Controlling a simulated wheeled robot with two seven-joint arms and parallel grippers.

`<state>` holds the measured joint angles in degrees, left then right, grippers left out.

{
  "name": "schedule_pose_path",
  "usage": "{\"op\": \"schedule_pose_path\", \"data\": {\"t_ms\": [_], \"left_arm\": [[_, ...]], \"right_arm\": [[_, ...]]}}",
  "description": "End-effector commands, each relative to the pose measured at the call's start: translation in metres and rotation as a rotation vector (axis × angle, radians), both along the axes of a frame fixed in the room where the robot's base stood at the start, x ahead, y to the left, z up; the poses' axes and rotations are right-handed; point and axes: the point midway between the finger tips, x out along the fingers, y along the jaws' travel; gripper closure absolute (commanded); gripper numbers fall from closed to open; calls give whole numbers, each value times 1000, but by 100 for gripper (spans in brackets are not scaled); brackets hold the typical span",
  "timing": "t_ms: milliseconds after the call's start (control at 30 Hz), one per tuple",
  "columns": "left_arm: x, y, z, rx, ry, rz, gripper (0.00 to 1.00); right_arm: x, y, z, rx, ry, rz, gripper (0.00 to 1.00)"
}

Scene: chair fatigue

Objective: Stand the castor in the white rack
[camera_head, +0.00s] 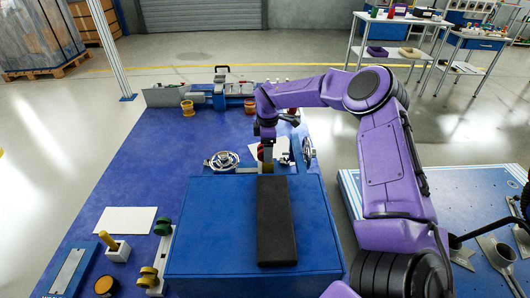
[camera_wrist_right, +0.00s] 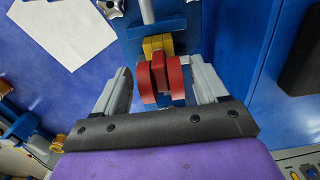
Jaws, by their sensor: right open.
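The castor, with twin red wheels (camera_wrist_right: 168,78) and a yellow block (camera_wrist_right: 157,45) behind them, lies between the fingers of my right gripper (camera_wrist_right: 161,88). The gripper is open, with a gap visible on each side of the wheels. In the head view my right gripper (camera_head: 267,160) reaches down behind the blue box, and a bit of red shows beside it. The white rack (camera_head: 158,262) appears to be the narrow pale strip at the front left, with green wheels (camera_head: 163,226) and yellow wheels (camera_head: 148,276) on it. My left gripper is out of view.
A large blue box (camera_head: 205,230) with a black pad (camera_head: 276,220) on top stands just in front of my right gripper. Silver handwheels (camera_head: 222,160) flank the area. A white sheet (camera_head: 126,220) and a stamp-like holder (camera_head: 118,252) lie left. The blue mat's middle left is clear.

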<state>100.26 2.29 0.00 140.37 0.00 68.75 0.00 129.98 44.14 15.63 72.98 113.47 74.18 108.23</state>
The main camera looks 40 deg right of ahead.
Motion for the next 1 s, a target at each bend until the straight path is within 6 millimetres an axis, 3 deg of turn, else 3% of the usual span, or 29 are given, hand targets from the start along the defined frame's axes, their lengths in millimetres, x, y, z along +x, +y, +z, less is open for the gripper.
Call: {"op": "schedule_pose_path", "data": {"t_ms": [67,200,1000], "left_arm": [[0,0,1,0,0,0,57],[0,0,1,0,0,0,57],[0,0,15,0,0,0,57]], "right_arm": [[0,0,1,0,0,0,31],[0,0,1,0,0,0,72],[0,0,28,0,0,0,72]]}}
